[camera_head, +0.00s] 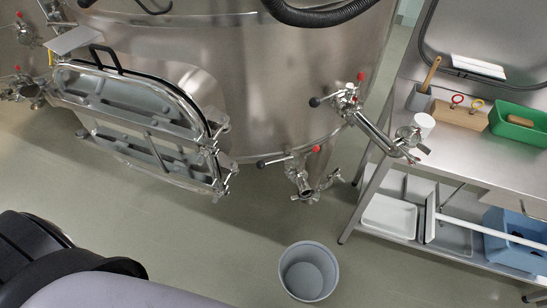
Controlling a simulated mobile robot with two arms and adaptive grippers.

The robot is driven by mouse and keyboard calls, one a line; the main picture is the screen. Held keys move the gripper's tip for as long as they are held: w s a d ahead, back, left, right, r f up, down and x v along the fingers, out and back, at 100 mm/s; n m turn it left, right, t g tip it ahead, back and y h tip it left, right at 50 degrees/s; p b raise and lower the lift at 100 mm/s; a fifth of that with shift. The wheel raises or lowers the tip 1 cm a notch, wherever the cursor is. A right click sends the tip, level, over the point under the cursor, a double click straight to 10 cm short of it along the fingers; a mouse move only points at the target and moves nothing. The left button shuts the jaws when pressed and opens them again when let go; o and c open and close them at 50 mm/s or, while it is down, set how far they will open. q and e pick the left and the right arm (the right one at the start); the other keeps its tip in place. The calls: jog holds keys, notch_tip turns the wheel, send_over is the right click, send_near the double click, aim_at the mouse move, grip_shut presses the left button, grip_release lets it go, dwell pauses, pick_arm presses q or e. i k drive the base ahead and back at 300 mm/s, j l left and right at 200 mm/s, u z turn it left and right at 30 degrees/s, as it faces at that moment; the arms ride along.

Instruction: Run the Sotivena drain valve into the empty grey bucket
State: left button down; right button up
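A grey bucket (309,272) stands on the floor at the bottom centre. It looks empty. Behind it, low on the large steel vat (250,60), is a valve (303,182) with a red-tipped lever; its outlet points down toward the floor, behind the bucket and apart from it. A second valve (346,98) with red and black knobs sits higher on the right, with a steel pipe (383,137) slanting down to the right. I cannot read which valve is named Sotivena. No liquid flow shows. Neither of my grippers is in view.
An open vat door (145,125) juts out on the left. A steel bench (480,148) on the right holds a white cup (423,125) and a green tray (519,124); trays and a blue box sit below. The floor around the bucket is clear.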

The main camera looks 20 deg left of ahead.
aim_at(261, 164)
jog(key=k+l, duration=0.1)
jog(key=k, duration=1)
